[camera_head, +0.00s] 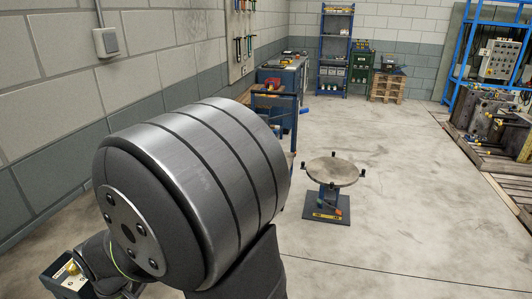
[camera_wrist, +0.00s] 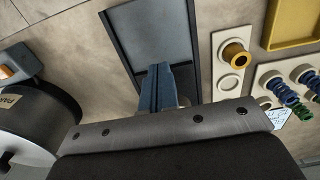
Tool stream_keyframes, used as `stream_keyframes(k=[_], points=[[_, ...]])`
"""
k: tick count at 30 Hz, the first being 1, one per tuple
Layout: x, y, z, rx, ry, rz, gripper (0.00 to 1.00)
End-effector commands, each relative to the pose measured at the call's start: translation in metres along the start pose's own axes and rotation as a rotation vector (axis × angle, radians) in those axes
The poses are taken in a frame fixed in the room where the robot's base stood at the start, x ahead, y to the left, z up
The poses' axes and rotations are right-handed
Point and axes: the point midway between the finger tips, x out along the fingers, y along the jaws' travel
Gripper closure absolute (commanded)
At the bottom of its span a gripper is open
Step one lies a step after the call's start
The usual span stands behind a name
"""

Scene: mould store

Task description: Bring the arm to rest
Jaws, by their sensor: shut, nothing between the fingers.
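My gripper (camera_wrist: 165,72) shows in the wrist view with its two blue-grey fingers together, shut and empty. The fingers point at a shallow dark-grey tray (camera_wrist: 118,45) on a beige worktop and cover part of it. I cannot tell how high above the tray the tips are. My arm (camera_head: 195,185) fills the left and lower middle of the head view as a large metallic grey joint. The gripper itself does not show there.
Beside the dark tray are a yellow bushing (camera_wrist: 235,55) on a pale plate, coloured springs (camera_wrist: 285,95) and a yellow tray (camera_wrist: 298,38). In the head view, a round-topped stand (camera_head: 333,172) stands on open floor. A block wall (camera_head: 60,95) is on the left.

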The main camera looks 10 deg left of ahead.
Motion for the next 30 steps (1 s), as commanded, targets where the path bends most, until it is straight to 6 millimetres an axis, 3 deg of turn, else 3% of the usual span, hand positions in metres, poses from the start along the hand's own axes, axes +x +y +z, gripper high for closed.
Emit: stream_keyframes(k=[3, 10, 24, 30], points=[[-0.002, 0.000, 0.025, 0.003, 0.002, 0.001, 1.00], [-0.002, 0.000, 0.056, 0.002, 0.001, 0.001, 1.00], [-0.002, 0.000, 0.066, 0.001, 0.001, 0.001, 1.00], [-0.002, 0.000, 0.066, 0.001, 0.001, 0.000, 0.61]])
